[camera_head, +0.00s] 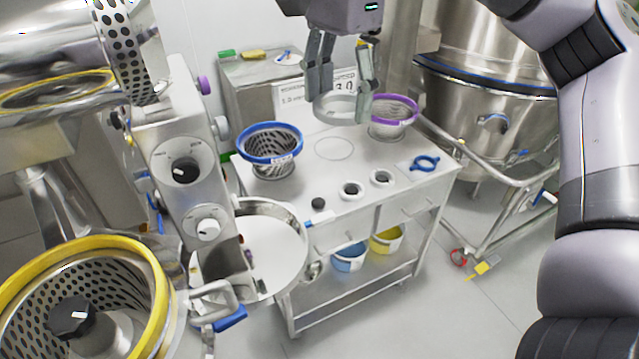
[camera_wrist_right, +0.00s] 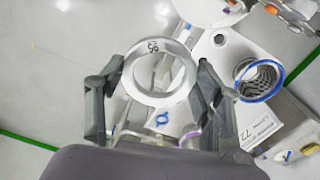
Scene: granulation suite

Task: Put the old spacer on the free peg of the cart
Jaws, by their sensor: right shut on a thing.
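My right gripper (camera_head: 342,98) is shut on a pale metal ring, the spacer (camera_head: 336,118), and holds it above the back of the cart (camera_head: 398,205). In the right wrist view the spacer (camera_wrist_right: 158,100) sits between the two fingers, with a small marking on its face that I cannot read surely. On the cart's front edge, a short black peg (camera_head: 318,204) stands bare. To its right, two more pegs each carry a pale ring, one in the middle (camera_head: 352,196) and one farther right (camera_head: 382,184). My left gripper is not in view.
A blue-rimmed sieve basket (camera_head: 270,143) stands on the cart's left, a purple-rimmed one (camera_head: 392,112) at its back right. A blue ring with a tab (camera_head: 425,162) lies at the right. The machine with dials (camera_head: 180,180) stands close on the left. The cart's middle is clear.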

